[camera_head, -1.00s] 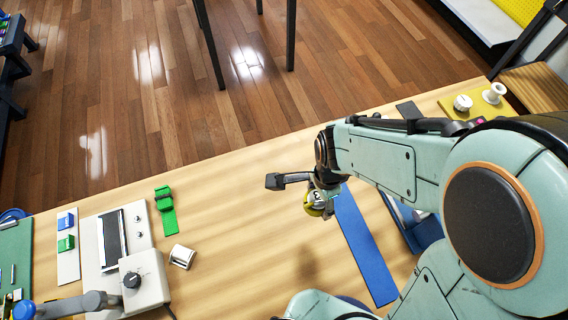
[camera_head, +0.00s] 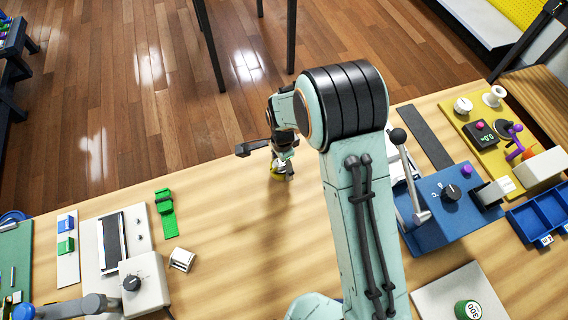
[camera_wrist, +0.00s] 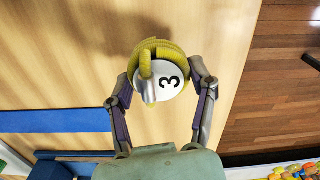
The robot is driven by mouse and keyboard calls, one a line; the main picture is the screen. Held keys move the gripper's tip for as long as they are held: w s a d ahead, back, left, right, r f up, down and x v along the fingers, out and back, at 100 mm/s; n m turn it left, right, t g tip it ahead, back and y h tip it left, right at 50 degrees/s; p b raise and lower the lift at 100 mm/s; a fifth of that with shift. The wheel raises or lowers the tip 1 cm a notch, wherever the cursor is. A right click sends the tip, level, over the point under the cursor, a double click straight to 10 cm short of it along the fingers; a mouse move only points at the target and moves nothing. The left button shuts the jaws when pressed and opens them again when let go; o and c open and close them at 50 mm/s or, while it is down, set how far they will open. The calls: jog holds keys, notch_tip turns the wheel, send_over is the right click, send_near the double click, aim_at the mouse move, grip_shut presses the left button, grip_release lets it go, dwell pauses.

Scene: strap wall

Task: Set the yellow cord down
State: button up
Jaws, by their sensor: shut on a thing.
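The yellow cord (camera_wrist: 148,50) is a coil against a white round piece marked 3 (camera_wrist: 170,82). My gripper (camera_wrist: 160,78) is shut on the cord, with one finger on each side of it in the wrist view. In the head view, my gripper (camera_head: 281,160) has the small yellow cord (camera_head: 277,168) beneath it, partly hidden by the fingers, near the far part of the wooden table (camera_head: 230,200). A shadow on the wood shows beside the cord in the wrist view. The height above the table is hard to judge.
A green block piece (camera_head: 165,212) and a white device with a knob (camera_head: 145,282) stand at left. A blue lever box (camera_head: 442,205) stands right of my arm. Bare wood lies around my gripper. The table's far edge is close. A blue strip (camera_wrist: 40,121) shows in the wrist view.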

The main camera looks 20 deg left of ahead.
aim_at(283, 171)
jog(key=shift+f, duration=1.35)
jog(key=shift+f, duration=0.1)
jog(key=o, duration=1.2)
jog(key=shift+c, duration=0.2)
